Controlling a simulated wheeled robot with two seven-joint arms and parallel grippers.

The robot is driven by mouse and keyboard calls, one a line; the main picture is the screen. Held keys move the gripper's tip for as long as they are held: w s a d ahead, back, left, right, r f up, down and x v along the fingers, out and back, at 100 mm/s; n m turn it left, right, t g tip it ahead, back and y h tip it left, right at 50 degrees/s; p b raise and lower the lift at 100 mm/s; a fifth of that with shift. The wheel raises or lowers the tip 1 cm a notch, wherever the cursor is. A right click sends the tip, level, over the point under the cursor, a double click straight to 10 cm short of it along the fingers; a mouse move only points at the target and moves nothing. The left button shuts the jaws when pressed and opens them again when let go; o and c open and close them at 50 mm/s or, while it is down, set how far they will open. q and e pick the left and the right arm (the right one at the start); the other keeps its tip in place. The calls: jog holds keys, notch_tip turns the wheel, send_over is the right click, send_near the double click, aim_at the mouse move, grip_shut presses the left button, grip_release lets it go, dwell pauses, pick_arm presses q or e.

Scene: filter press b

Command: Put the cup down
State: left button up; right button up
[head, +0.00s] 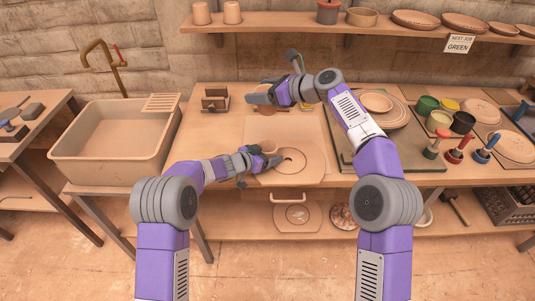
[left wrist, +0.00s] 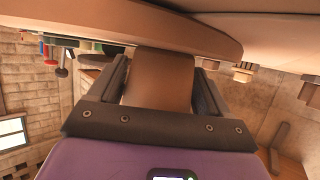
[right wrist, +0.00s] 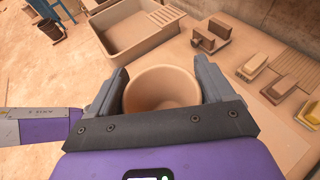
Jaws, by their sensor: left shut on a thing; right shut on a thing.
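The cup (right wrist: 161,90) is a plain tan round vessel. In the right wrist view its open mouth faces the camera and it sits between the two fingers of my right gripper (right wrist: 161,82), which is shut on it. In the head view my right gripper (head: 262,98) is over the back middle of the table; I cannot make the cup out there, nor tell whether it touches the table. My left gripper (head: 270,162) is shut on a brown tab (left wrist: 162,82) at the edge of a tan board with a round plate (head: 308,158) near the table's front edge.
A large tan basin (head: 115,165) stands at the left. Small brown blocks (head: 215,99) sit behind, left of my right gripper. Coloured pots, stamps and stacked plates (head: 388,112) crowd the right. A shelf (head: 280,24) with pots runs above. Bare table shows around (head: 205,130).

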jog(key=shift+w+a+f+m+t+h, duration=0.1)
jog(key=shift+w+f+m+t+h, duration=0.15)
jog(key=shift+f+m+t, duration=0.4)
jog(key=shift+s+d+f+m+t+h, duration=0.15)
jog(key=shift+f+m+t+h, duration=0.3)
jog(key=shift+f, duration=0.3)
jog(key=shift+w+d+f+m+t+h, duration=0.1)
jog(key=shift+f+m+t+h, duration=0.25)
jog(key=shift+f, duration=0.35)
notch_tip(320, 180, down, 10)
jog(key=shift+f, duration=0.65)
jog(key=o, duration=1)
